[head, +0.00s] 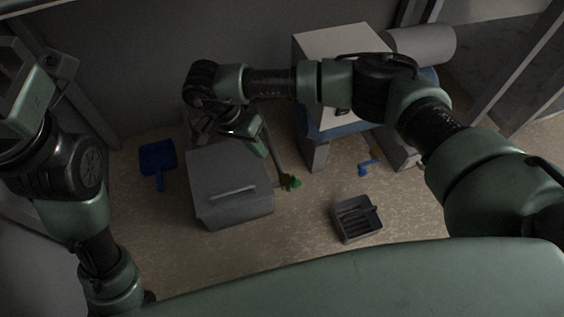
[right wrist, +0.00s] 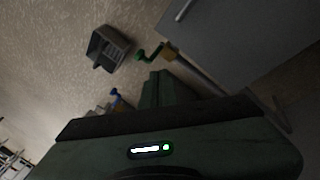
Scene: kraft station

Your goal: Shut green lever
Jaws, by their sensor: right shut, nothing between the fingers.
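The green lever (head: 294,183) sits low on a brass-coloured valve at the end of a thin pipe, beside the right side of a grey box. In the right wrist view the green lever (right wrist: 147,53) juts out from the yellowish valve body (right wrist: 169,52), ahead of the fingertips. My right gripper (head: 258,148) is shut and empty, above the right rear edge of the box and apart from the lever. Its closed fingers show in the right wrist view (right wrist: 162,85). My left arm is at the left edge; its fingers are not visible.
The grey box (head: 228,170) with a handle stands left of the lever. A dark slotted tray (head: 357,218) lies to the right. A blue lever (head: 363,169) is on another valve near the blue-and-white unit (head: 318,45). A blue dustpan (head: 158,160) lies left. Floor between lever and tray is clear.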

